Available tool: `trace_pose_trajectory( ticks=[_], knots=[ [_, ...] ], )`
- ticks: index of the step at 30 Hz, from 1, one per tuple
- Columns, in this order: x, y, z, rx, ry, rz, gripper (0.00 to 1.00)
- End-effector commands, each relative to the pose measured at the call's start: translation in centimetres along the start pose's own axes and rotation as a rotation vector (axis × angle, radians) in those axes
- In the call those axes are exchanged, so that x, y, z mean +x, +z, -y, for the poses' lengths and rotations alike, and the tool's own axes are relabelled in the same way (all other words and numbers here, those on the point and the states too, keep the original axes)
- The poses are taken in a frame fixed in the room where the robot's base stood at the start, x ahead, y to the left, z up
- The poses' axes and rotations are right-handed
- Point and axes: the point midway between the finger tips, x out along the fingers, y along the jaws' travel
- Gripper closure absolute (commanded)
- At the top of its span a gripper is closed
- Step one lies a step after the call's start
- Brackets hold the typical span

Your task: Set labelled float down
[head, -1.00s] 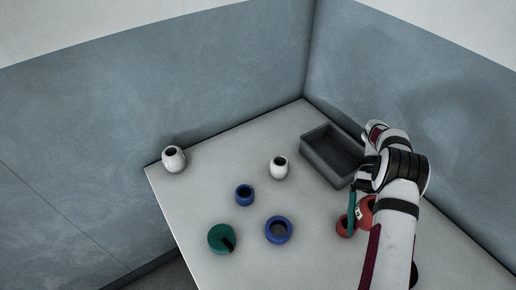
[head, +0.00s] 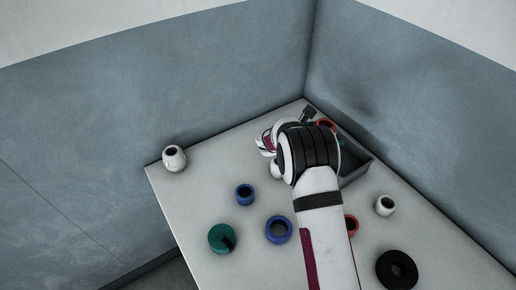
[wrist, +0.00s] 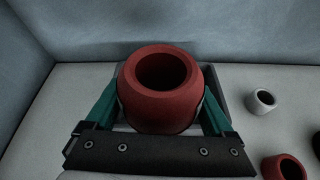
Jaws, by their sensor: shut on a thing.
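My gripper (wrist: 162,98) is shut on a red hollow float (wrist: 160,112), with one teal finger on each side. The float's round opening faces the wrist camera; no label shows on the side in view. In the head view the held red float (head: 326,124) shows only in part past my wrist, at the far end of the grey tray (head: 357,172). In the wrist view the tray (wrist: 222,88) lies behind the float and is mostly hidden by it. I cannot tell the float's height above the tray.
A second red float (head: 351,225) is partly hidden by my arm. White floats stand at the right (head: 384,206) and far left (head: 174,160). Two blue floats (head: 244,195) (head: 279,230), a green one (head: 222,238) and a black ring (head: 397,269) lie nearer. The left tabletop has free room.

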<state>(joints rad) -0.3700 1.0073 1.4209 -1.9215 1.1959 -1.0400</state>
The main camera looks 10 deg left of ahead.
Motion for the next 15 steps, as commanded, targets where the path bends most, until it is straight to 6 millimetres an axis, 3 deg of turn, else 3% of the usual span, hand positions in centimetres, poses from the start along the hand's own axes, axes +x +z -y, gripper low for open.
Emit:
trace_pose_trajectory(
  ticks=[1,4,11,15],
  knots=[
    [-0.8,-0.5,-2.0,-0.042,0.093,-0.007,0.78],
    [-2.3,-1.6,-5.5,-0.109,0.256,-0.020,0.78],
    [-4.4,-4.0,-9.6,-0.171,0.406,-0.031,0.78],
    [-5.7,-7.7,-12.9,-0.170,0.409,-0.031,0.78]
  ],
)
